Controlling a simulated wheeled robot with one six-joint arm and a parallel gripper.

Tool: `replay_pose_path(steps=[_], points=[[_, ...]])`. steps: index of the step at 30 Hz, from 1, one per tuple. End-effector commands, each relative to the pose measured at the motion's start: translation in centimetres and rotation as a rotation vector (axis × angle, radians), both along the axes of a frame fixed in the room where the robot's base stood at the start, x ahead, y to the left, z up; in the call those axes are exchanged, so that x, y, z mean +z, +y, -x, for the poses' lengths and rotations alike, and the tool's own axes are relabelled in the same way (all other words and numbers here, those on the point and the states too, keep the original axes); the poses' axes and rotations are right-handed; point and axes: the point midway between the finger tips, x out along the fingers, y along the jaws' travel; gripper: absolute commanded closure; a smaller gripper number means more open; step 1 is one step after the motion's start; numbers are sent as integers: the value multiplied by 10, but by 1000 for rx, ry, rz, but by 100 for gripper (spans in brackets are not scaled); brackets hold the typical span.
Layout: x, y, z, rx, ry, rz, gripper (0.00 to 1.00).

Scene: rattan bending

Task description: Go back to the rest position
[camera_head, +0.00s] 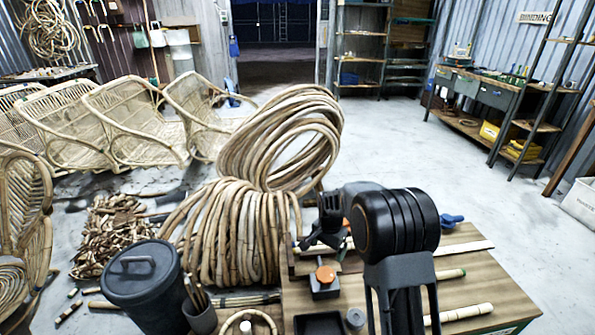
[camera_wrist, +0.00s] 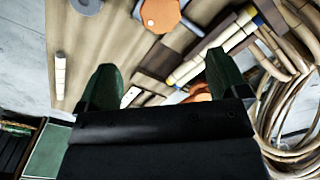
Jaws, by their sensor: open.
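My gripper (camera_wrist: 163,78) is open, with its two dark green fingertips apart and nothing seen between them. In the head view my dark arm (camera_head: 398,225) rises over the wooden workbench (camera_head: 470,295), and the gripper end (camera_head: 325,225) is small and partly hidden near the bench's back left. The wrist view looks on the bench top (camera_wrist: 100,40), with an orange knob (camera_wrist: 160,14) and pale rattan poles (camera_wrist: 192,68) beyond the fingertips.
Big rattan coils (camera_head: 240,235) stand just behind and left of the bench, close to my gripper. A black bin (camera_head: 145,285) stands at the front left. Rattan chairs (camera_head: 130,120) line the left. The floor (camera_head: 400,140) behind the bench is clear.

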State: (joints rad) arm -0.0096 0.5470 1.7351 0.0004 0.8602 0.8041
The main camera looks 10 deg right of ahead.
Motion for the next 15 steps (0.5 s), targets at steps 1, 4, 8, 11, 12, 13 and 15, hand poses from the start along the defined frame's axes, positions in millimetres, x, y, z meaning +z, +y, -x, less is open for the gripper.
replay_pose_path(steps=[1,4,8,11,12,13,15], points=[[0,0,0,12,0,0,8],[0,0,1,79,4,0,8],[-11,0,31,249,71,-9,8],[31,0,61,396,76,-17,8],[48,0,72,443,72,-18,8],[62,0,80,475,68,-18,8],[95,-1,99,548,52,-17,8]])
